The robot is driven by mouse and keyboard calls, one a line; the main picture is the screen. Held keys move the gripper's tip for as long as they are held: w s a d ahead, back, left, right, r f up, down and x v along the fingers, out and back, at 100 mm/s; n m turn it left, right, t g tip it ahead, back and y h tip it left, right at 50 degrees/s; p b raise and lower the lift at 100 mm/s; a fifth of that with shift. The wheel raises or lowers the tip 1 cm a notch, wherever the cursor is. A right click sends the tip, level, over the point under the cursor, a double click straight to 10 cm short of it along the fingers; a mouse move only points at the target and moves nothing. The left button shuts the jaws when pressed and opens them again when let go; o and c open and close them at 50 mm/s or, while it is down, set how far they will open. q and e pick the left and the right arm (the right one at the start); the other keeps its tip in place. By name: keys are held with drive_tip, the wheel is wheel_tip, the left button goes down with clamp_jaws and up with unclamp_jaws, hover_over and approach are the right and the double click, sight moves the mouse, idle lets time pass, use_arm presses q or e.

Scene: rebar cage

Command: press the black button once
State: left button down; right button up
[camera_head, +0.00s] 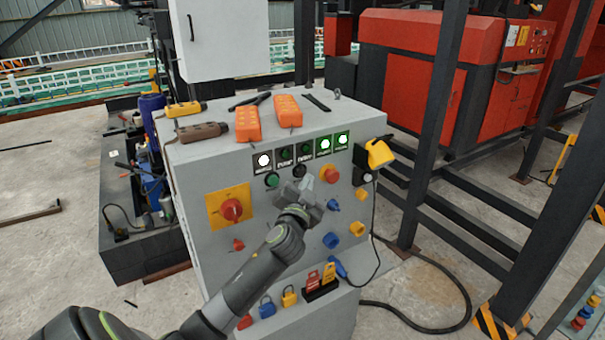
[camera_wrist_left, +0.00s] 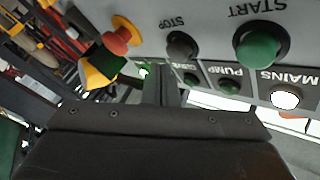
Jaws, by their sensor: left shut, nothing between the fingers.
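The black button (camera_head: 299,170), labelled STOP in the left wrist view (camera_wrist_left: 182,45), is on the sloped front of the grey control cabinet (camera_head: 215,165). It sits between the green START button (camera_head: 272,180) and a red mushroom button (camera_head: 330,174) on a yellow base. My left gripper (camera_head: 306,182) is shut and empty, just in front of the panel and slightly below the black button. In the left wrist view its fingertips (camera_wrist_left: 160,72) appear close to the black button, a little to its left. I cannot tell whether they touch. My right gripper is not in view.
A red rotary switch (camera_head: 232,210) on a yellow plate is left on the panel. Blue and yellow knobs (camera_head: 331,240) lie lower right. Orange and brown pendants (camera_head: 288,110) lie on the cabinet top. A black steel frame (camera_head: 436,120) and hanging cable stand to the right.

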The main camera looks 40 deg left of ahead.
use_arm(q)
drive_tip(key=shift+s+d+p, duration=0.1)
drive_tip(key=shift+s+d, duration=0.2)
drive_tip(key=shift+d, duration=0.45)
drive_tip(key=shift+s+d+p, duration=0.15)
drive_tip(key=shift+s+d, duration=0.2)
drive_tip(key=shift+d, duration=0.45)
drive_tip(key=shift+s+d+p, duration=0.1)
drive_tip(key=shift+s+d, duration=0.2)
drive_tip(key=shift+d, duration=0.45)
